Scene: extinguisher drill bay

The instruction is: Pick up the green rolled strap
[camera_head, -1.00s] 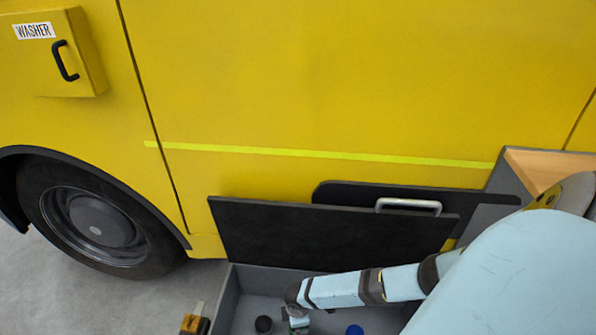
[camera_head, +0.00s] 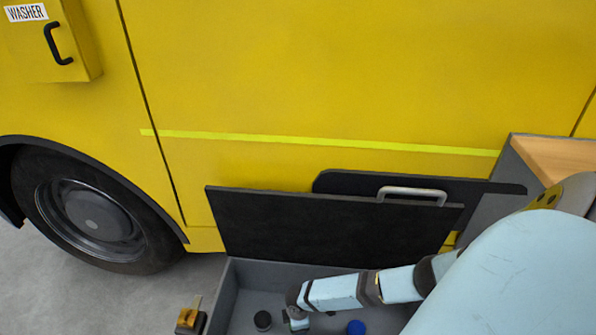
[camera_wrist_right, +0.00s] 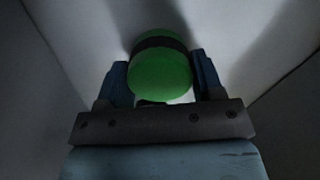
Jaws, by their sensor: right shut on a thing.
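The green rolled strap (camera_wrist_right: 161,76) has a dark band around it. In the right wrist view it sits between the two blue fingers of my right gripper, which is shut on it. In the head view my right gripper (camera_head: 297,322) points down inside the grey open drawer (camera_head: 228,296) at the bottom of the picture. I cannot make out the strap there. My left gripper is not in view.
In the drawer, a black round thing (camera_head: 263,321) is left of my right gripper and a blue round thing (camera_head: 356,327) is right of it. A black panel (camera_head: 330,226) stands behind the drawer against the yellow vehicle (camera_head: 330,70).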

